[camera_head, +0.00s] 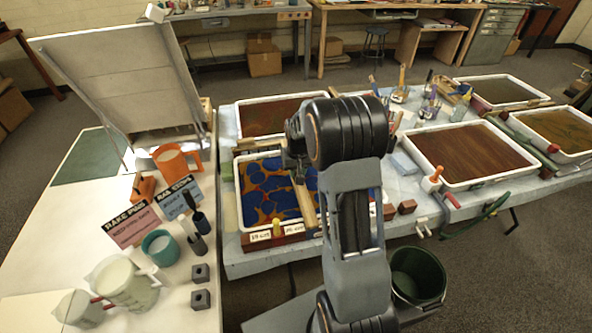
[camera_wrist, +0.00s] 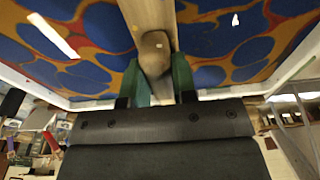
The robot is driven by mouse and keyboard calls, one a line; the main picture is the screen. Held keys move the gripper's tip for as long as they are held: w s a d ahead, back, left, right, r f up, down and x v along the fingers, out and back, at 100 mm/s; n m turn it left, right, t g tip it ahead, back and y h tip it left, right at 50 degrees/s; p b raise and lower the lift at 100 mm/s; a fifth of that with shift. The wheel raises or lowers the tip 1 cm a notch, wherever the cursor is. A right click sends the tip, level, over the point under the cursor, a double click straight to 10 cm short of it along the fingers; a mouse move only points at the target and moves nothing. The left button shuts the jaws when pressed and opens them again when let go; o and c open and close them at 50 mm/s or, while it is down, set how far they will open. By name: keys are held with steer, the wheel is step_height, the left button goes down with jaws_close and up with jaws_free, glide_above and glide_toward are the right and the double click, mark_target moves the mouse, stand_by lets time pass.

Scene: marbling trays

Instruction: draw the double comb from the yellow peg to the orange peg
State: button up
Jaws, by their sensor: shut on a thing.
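The double comb (camera_head: 304,203) is a pale wooden bar lying across a white-rimmed tray (camera_head: 241,222) of blue and orange marbled colour. My gripper (camera_head: 297,168) is over this tray, partly hidden by my own arm. In the wrist view, its green fingers (camera_wrist: 154,85) are shut on the comb's rounded wooden handle (camera_wrist: 153,50), and the bar runs away above the marbled surface. I cannot tell whether the teeth touch the colour. The yellow peg (camera_head: 277,227) stands at the tray's front edge. I cannot make out the orange peg; my arm hides the tray's right part.
A brown-red tray (camera_head: 418,146) lies to the right, with more trays behind. Left are signs (camera_head: 131,226), an orange jug (camera_head: 178,162), a teal cup (camera_head: 160,247) and measuring jugs (camera_head: 122,284). A dark green bucket (camera_head: 418,275) stands below the table's front edge.

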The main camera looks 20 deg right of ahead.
steer(key=shift+s+d+f, duration=0.1)
steer(key=shift+s+d, duration=0.15)
steer(key=shift+d, duration=0.8)
steer(key=shift+s+d+f, duration=0.1)
steer(key=shift+s+d, duration=0.15)
steer(key=shift+d, duration=0.75)
steer(key=shift+s+d+f, duration=0.1)
steer(key=shift+s+d, duration=0.15)
steer(key=shift+d, duration=0.8)
steer(key=shift+r, duration=0.2)
steer(key=r+p, duration=0.7)
steer(key=r, duration=0.3)
steer(key=shift+w, duration=0.2)
